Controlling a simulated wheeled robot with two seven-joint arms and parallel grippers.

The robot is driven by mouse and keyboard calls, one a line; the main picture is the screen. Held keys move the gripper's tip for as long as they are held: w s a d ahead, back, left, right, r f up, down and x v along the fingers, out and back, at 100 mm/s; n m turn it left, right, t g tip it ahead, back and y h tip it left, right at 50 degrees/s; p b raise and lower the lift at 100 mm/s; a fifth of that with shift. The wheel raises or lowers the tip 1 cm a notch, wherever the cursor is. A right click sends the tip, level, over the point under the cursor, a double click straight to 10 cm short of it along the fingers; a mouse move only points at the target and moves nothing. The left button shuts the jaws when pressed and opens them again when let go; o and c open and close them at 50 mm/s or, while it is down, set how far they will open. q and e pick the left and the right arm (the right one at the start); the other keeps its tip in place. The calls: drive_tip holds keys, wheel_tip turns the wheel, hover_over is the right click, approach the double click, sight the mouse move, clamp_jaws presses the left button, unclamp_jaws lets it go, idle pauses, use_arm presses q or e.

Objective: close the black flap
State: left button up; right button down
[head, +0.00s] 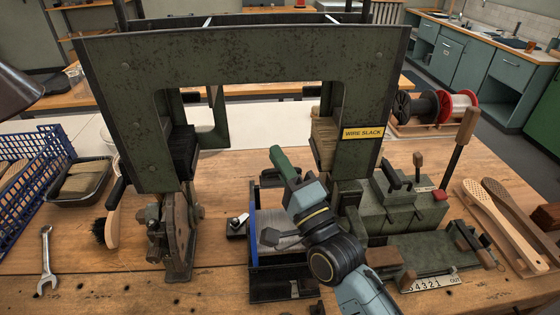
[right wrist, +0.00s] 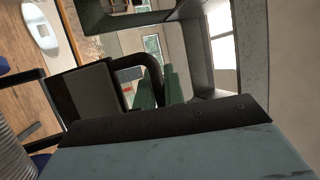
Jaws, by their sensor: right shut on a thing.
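My right gripper (head: 281,160) reaches up from the bottom into the middle of the bench, in front of the green press frame's opening. Its green fingers (right wrist: 162,86) are shut on a black curved handle (right wrist: 150,66) in the right wrist view. The handle joins a dark flat panel (right wrist: 96,88), which looks like the black flap and stands tilted beside the fingers. In the head view the flap is mostly hidden; a dark piece (head: 267,180) shows just left of the gripper, above the blue-edged tray (head: 254,230). My left gripper is out of view.
The green press frame (head: 240,50) spans the bench, with a "WIRE SLACK" label (head: 363,132) on its right leg. A green box with levers (head: 400,205) stands right of my gripper.

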drive_tip(key=c, duration=1.5)
unclamp_jaws()
drive_tip(key=v, duration=1.3)
drive_tip(key=shift+s+d+f+b, duration=0.1)
drive_tip(key=shift+d+f+b, duration=0.05)
drive_tip(key=shift+b, duration=0.15)
